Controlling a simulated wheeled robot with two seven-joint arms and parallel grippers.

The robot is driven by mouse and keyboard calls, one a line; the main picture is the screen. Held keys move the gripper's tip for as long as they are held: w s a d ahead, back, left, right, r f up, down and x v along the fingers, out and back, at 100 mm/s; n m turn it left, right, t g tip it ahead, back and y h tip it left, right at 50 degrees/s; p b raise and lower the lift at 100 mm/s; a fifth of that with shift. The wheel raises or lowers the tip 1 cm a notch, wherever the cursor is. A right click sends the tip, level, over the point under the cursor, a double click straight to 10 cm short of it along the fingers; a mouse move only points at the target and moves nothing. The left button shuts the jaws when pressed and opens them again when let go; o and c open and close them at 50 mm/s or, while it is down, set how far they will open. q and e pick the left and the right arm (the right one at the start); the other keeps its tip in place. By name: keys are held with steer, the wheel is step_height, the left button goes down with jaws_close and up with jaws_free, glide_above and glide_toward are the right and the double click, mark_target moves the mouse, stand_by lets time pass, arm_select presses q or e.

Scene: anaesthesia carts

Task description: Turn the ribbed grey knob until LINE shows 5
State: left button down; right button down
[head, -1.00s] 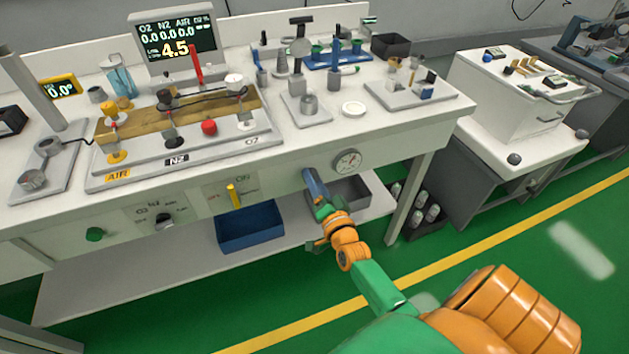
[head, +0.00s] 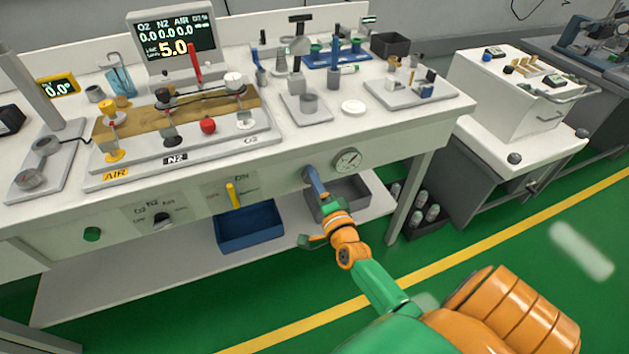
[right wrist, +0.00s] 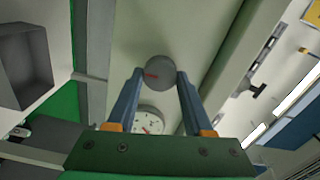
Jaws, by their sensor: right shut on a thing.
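The ribbed grey knob (right wrist: 160,73) sits on the bench's front panel and carries a red mark, seen in the right wrist view. My right gripper (right wrist: 160,80) has its two blue fingers on either side of the knob, shut on it. In the head view the right gripper (head: 312,180) reaches the panel just left of the round gauge (head: 347,160) and mostly hides the knob. The display (head: 174,43) on the bench shows 5.0 in yellow on its LINE row. My left gripper is not in view.
A yellow lever (head: 233,194) and a small black selector knob (head: 161,219) are on the panel to the left. A blue bin (head: 249,228) and a grey bin (head: 340,199) stand on the shelf below. The green floor in front is clear.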

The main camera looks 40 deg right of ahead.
steer(key=shift+f, duration=0.1)
steer(key=shift+c, duration=1.5)
jaws_free()
steer(key=v, duration=0.7)
steer(key=shift+p, duration=0.3)
steer(key=shift+s, duration=0.1)
